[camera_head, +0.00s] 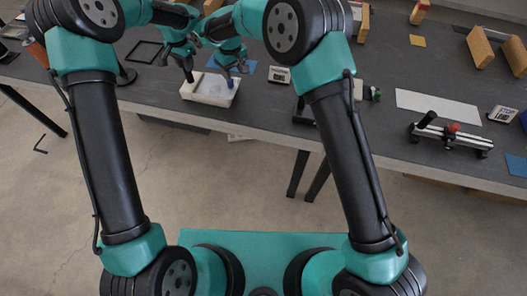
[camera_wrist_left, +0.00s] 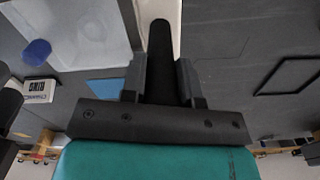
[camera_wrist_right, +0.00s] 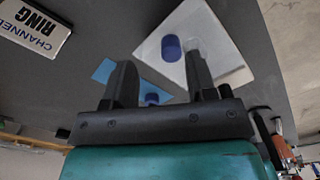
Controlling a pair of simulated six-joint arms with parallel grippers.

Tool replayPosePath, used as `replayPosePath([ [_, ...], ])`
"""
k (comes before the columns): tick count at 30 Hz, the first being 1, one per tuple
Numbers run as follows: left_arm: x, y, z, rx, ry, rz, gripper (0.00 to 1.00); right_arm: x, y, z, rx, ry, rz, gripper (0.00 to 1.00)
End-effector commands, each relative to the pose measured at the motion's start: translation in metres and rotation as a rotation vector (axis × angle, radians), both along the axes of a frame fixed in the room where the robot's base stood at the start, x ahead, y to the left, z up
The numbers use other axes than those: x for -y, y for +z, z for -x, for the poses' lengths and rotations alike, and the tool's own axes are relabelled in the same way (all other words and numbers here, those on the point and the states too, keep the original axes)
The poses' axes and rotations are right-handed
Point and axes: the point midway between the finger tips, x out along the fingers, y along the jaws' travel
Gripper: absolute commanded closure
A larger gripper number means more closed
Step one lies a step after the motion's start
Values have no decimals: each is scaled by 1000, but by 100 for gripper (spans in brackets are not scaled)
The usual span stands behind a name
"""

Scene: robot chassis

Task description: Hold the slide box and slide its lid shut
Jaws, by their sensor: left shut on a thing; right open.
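The slide box (camera_head: 207,97) is a pale, open-looking tray near the table's front edge; a pale lid surface with a blue knob (camera_wrist_right: 171,47) shows in the right wrist view. My left gripper (camera_head: 189,74) is at the box's left end and shut on a dark upright grip (camera_wrist_left: 160,60) there. My right gripper (camera_head: 236,72) is open above the box's right end, near the blue knob (camera_head: 230,84). In the right wrist view the knob lies beyond and between my spread fingers. How far the lid covers the box is hard to tell.
A "RING" label block (camera_head: 278,75) stands right of the box, and a blue mat (camera_head: 246,70) lies behind it. A black frame (camera_head: 145,52) lies to the left. Farther right are a white sheet (camera_head: 438,108) and a rail device (camera_head: 450,138).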

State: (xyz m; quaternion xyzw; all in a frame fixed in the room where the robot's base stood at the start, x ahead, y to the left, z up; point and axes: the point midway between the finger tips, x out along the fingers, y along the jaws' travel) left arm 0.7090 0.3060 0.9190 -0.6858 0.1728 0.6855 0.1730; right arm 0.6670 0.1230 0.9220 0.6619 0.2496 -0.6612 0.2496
Motion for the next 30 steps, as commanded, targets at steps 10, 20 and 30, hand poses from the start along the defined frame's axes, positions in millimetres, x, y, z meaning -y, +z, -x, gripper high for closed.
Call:
replayPosePath([
  [10, 0, -2, 1, -4, 0, 0, 100, 1, -53, 0, -2, 0, 1, 48],
  [20, 0, -2, 1, -4, -1, 0, 100, 45, -50, 9, 3, -1, 0, 48],
  [30, 0, -2, 1, -4, 0, 0, 100, 41, 4, 8, 4, 0, 0, 48],
])
